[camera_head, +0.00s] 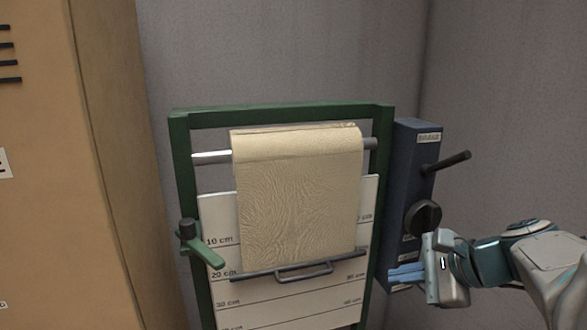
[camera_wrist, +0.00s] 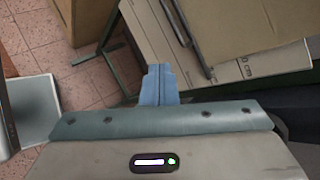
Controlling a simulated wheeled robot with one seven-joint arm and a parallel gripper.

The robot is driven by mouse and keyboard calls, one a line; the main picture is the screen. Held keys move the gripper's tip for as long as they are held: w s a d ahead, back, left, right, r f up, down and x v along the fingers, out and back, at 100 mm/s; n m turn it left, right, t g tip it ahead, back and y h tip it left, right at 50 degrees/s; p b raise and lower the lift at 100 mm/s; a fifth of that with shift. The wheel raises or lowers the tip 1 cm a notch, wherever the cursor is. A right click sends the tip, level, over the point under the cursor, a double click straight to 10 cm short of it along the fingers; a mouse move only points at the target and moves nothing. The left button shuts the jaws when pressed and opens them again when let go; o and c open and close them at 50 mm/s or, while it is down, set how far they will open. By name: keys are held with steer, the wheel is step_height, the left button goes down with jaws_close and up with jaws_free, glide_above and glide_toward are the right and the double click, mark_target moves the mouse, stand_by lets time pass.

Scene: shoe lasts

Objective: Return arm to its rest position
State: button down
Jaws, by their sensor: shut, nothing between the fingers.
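My gripper (camera_head: 392,275) is at the right of the head view, in front of the lower part of a dark blue control box (camera_head: 408,165). Its blue fingers point left and are together, with nothing between them. The fingers also show in the wrist view (camera_wrist: 158,85), closed, with the white marked board and a green frame bar beyond them. My arm reaches in from the right edge of the head view. I cannot tell whether the fingertips touch the box.
A green frame (camera_head: 181,150) holds a roll of tan, leather-like sheet (camera_head: 298,195) over a white board (camera_head: 215,220) with centimetre marks. A dark handled bar (camera_head: 305,270) crosses it. The box has a lever (camera_head: 447,162) and knob (camera_head: 423,218). A tan cabinet (camera_head: 60,200) stands left.

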steer(key=s+a+f+n+g+h, duration=0.2)
steer(key=s+f+n, duration=0.3)
steer(key=n, duration=0.4)
steer(key=s+a+f+n+g+h, duration=0.1)
steer(key=s+a+f+n+h, duration=0.1)
steer(key=s+f+n+h, duration=0.3)
steer(key=s+n, duration=0.1)
steer(key=n, duration=0.2)
steer(key=shift+s+a+f+n+g, duration=0.2)
steer(key=shift+a+f+n+g, duration=0.1)
steer(key=shift+a+n+g, duration=0.1)
